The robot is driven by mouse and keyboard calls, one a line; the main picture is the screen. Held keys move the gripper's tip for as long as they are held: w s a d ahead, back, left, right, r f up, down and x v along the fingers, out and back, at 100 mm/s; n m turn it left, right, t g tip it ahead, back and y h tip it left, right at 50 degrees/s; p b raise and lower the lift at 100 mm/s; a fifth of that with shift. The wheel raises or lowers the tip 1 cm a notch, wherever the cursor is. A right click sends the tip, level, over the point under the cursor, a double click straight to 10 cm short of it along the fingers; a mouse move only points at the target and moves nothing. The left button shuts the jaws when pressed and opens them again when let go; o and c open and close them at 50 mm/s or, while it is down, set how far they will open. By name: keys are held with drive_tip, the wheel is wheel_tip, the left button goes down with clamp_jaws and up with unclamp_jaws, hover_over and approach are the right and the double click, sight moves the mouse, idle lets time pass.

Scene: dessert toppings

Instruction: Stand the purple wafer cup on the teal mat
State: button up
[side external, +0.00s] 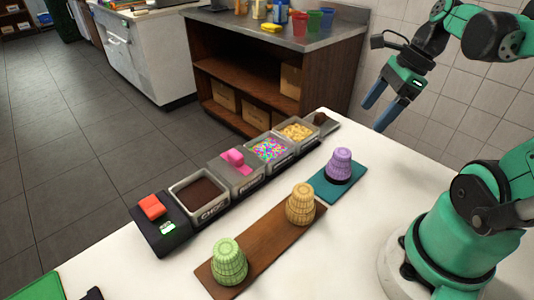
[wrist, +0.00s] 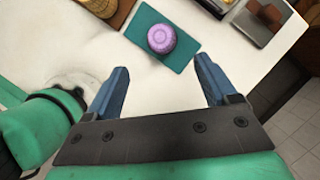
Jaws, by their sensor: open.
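The purple wafer cup (side external: 338,163) stands on the teal mat (side external: 319,187), its narrower end up and a darker band around its base. In the wrist view the cup (wrist: 162,39) is seen from above, on the teal mat (wrist: 181,62) with bare mat around it. My gripper (side external: 378,112) is open and empty, raised above the table and apart from the cup. In the wrist view its two blue fingers (wrist: 162,66) are spread wide, and the cup shows beyond the fingertips, not between them.
A brown board (side external: 262,246) holds a yellow wafer cup (side external: 301,204) and a green wafer cup (side external: 229,262). A row of topping containers (side external: 200,194) runs along the table's far edge. White table (side external: 375,222) is clear between the mat and my base.

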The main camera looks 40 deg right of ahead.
drive_tip(key=w+a+n+t+h, duration=0.1)
drive_tip(key=a+n, duration=0.4)
drive_tip(key=n, duration=0.8)
drive_tip(key=w+a+f+n+t+h, duration=0.1)
drive_tip(key=w+a+n, duration=0.4)
drive_tip(key=n, duration=0.9)
drive_tip(key=shift+w+a+t+h, duration=0.25)
drive_tip(key=shift+a+t+h, duration=0.3)
drive_tip(key=shift+t, duration=0.45)
